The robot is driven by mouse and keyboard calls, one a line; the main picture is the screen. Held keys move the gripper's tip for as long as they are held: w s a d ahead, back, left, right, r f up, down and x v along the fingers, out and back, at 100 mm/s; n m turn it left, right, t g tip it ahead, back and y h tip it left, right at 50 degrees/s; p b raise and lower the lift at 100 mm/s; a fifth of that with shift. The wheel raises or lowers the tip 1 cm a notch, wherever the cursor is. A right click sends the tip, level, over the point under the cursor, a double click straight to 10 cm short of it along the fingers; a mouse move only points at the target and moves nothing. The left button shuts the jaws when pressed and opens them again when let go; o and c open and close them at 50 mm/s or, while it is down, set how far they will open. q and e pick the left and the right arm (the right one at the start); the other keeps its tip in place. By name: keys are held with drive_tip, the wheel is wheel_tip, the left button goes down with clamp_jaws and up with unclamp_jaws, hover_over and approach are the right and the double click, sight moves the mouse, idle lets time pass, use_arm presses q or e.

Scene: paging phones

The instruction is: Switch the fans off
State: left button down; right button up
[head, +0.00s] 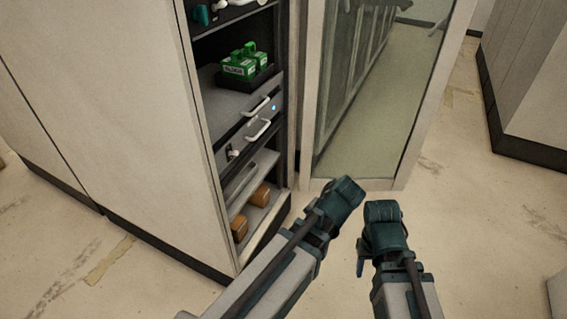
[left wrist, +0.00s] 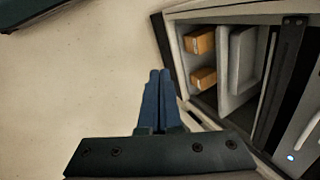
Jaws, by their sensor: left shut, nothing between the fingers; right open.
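No fan can be made out for sure in either view. An open cabinet (head: 130,110) stands at the left, with a small lit blue light (head: 273,107) on a drawer front; a blue light also shows in the left wrist view (left wrist: 290,157). My left gripper (head: 347,190) is in front of the cabinet's lower right side, apart from it. Its fingers are shut and empty in the left wrist view (left wrist: 159,86). My right gripper (head: 381,212) is to its right over the floor, open, with nothing seen in it.
Green boxes (head: 239,69) sit in a dark tray on a cabinet shelf. Drawer handles (head: 258,130) stick out below. Brown boxes (head: 239,228) lie on the lowest shelf, also in the left wrist view (left wrist: 203,78). A glass-panelled door (head: 400,100) stands behind my grippers.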

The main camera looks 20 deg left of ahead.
use_arm(q)
drive_tip(key=w+a+r+y+b, duration=0.1)
drive_tip(key=w+a+y+b, duration=0.1)
drive_tip(key=w+a+y, duration=0.3)
drive_tip(key=n+y+b, duration=0.2)
drive_tip(key=y+b, duration=0.3)
drive_tip(key=y, duration=0.3)
approach(237, 152)
drive_tip(key=r, duration=0.2)
drive_tip(key=shift+t, duration=0.4)
drive_tip(key=shift+w+a+f, duration=0.1)
drive_tip(key=shift+a, duration=2.2)
drive_tip(key=shift+w+a, duration=0.1)
drive_tip(key=shift+a, duration=2.25)
drive_tip(key=shift+f+b, duration=0.3)
drive_tip(key=shift+b, duration=0.15)
drive_tip(key=shift+f+b, duration=0.5)
drive_tip(key=shift+r+p, duration=0.7)
drive_tip(key=shift+p, duration=0.05)
